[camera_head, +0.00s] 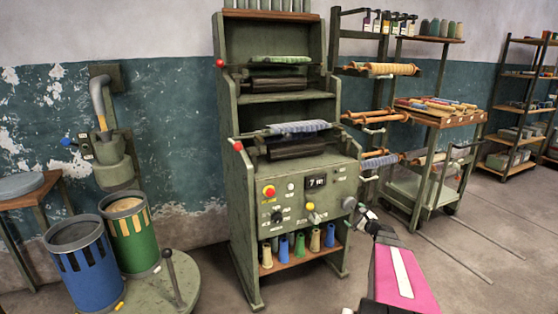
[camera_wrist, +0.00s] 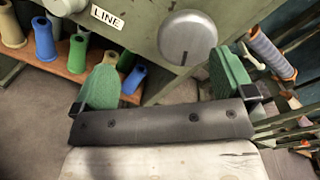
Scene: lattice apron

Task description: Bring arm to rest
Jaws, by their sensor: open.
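My gripper (camera_head: 364,212) is at the right side of the green machine (camera_head: 235,190), close to a round grey knob (camera_head: 349,203) on its panel. In the wrist view my gripper (camera_wrist: 166,80) shows two green finger pads spread wide with nothing between them. The grey knob (camera_wrist: 187,38) appears just beyond the gap, nearer the right finger; I cannot tell whether anything touches it. My pink arm reaches up from the bottom right of the head view.
A shelf of coloured cones (camera_head: 300,248) is low in the machine. A wooden-topped cart (camera_head: 455,118) and racks stand to the right. Blue (camera_head: 82,268) and green (camera_head: 135,240) bins stand left. Floor at the right front is mostly clear, apart from thin rails (camera_head: 455,258).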

